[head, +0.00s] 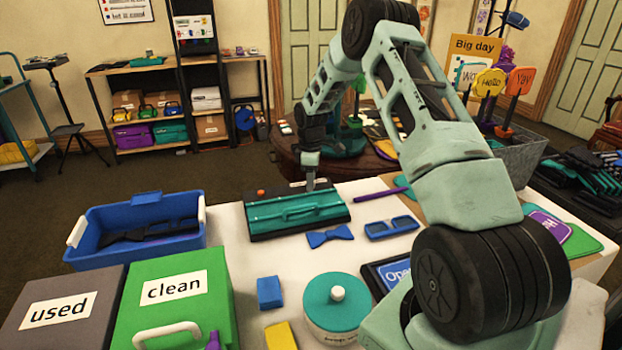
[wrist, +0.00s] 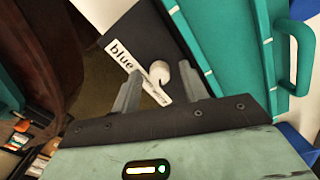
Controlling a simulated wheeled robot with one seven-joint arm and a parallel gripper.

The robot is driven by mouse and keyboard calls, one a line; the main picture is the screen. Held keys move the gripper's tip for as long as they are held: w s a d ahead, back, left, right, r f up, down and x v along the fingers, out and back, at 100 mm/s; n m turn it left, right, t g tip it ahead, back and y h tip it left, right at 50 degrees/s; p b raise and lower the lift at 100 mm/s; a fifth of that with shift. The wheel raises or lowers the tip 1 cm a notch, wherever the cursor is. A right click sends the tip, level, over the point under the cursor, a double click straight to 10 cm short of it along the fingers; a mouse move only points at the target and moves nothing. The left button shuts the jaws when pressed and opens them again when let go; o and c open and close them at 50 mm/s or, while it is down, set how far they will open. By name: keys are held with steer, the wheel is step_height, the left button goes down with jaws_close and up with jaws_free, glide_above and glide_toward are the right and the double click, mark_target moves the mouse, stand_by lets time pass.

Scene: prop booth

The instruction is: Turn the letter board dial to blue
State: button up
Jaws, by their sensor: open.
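The letter board (head: 262,222) lies on the white table in the head view, with a teal front, a teal handle and a dark back strip. In the wrist view its dark strip (wrist: 150,42) carries a white label reading "blue" (wrist: 121,52) and a pale dial (wrist: 160,71). A second label by the dial is partly hidden and unreadable. My gripper (wrist: 159,76) is open, its fingers on either side of the dial; I cannot tell whether they touch it. In the head view my gripper (head: 310,183) is over the board's back edge and hides the dial. Its setting is unclear.
A blue bin (head: 135,255) stands left of the board. A green "clean" box (head: 180,310), a blue block (head: 269,292) and a teal-lidded tub (head: 338,309) are nearer.

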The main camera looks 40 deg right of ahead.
jaws_close()
